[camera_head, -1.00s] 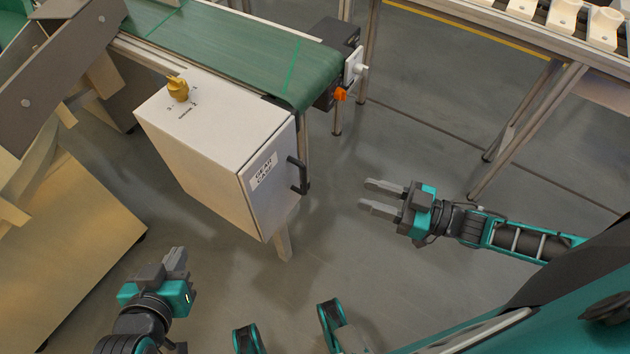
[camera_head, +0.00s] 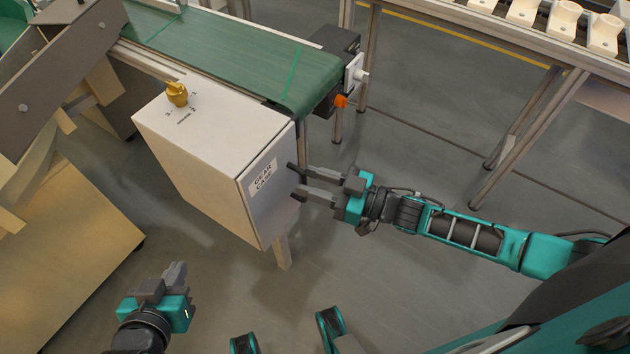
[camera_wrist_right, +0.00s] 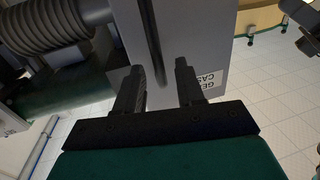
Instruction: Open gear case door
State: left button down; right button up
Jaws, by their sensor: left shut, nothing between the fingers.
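The gear case (camera_head: 205,155) is a pale box under the conveyor's end, with a labelled door (camera_head: 262,205) on its right face, which looks closed. The dark door handle (camera_head: 293,173) is partly hidden by my right gripper. My right gripper (camera_head: 305,181) is open, its fingertips at the handle. In the right wrist view the handle (camera_wrist_right: 152,45) stands between the two open fingers (camera_wrist_right: 157,82), and I cannot tell if they touch it. My left gripper (camera_head: 177,275) is shut and empty at the lower left, away from the case.
A brass knob (camera_head: 177,94) sits on top of the case. A green conveyor belt (camera_head: 230,55) runs above and behind it. A wooden box (camera_head: 65,245) stands at the left. A rack with white parts (camera_head: 500,25) is at the upper right. The floor in front is clear.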

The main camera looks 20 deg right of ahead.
grip_shut()
dwell(0.6)
